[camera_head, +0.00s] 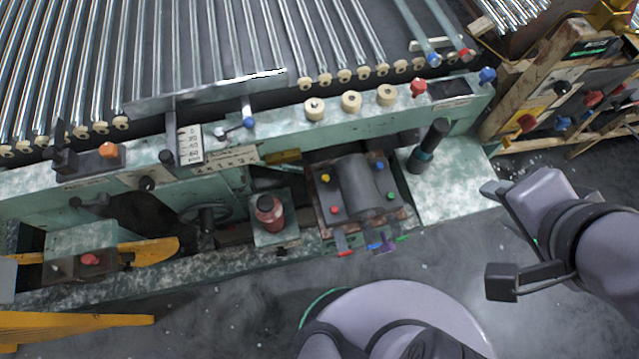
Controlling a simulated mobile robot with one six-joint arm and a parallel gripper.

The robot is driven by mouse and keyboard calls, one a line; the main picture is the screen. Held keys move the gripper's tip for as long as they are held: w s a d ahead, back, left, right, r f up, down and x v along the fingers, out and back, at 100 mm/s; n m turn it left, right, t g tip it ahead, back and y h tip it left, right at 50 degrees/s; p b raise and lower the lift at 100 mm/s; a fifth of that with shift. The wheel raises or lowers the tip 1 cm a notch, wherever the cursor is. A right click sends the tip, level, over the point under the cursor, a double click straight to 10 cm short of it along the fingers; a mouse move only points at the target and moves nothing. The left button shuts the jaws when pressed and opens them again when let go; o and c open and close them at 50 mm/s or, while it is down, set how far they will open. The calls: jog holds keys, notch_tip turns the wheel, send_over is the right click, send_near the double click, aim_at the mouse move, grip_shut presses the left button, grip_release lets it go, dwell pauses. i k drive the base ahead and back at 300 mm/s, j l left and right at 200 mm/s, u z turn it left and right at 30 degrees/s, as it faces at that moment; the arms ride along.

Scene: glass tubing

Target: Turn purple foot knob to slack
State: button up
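The purple foot knob (387,243) shows at the front lower edge of the green machine, below the dark grey cylinder. It is small, and its exact turn position cannot be told. A red piece (344,252) and a blue piece (373,246) sit to its left, and a green piece (402,239) is close on its right. My gripper (492,190) is to the right of the knob, clear of it, pointing up-left over the floor near the machine's right end. Nothing shows held in it. Its finger gap is not clear.
A black handle (430,143) stands to the upper right. A wooden crate (540,80) is at right. Grey floor (240,315) is free in front of the machine.

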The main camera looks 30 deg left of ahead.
aim_at(386, 248)
jog(key=k+j, duration=0.4)
jog(key=j+u, duration=0.2)
jog(key=u, duration=0.2)
jog(key=k+j+u, duration=0.1)
jog(key=j+u, duration=0.15)
jog(key=u, duration=0.15)
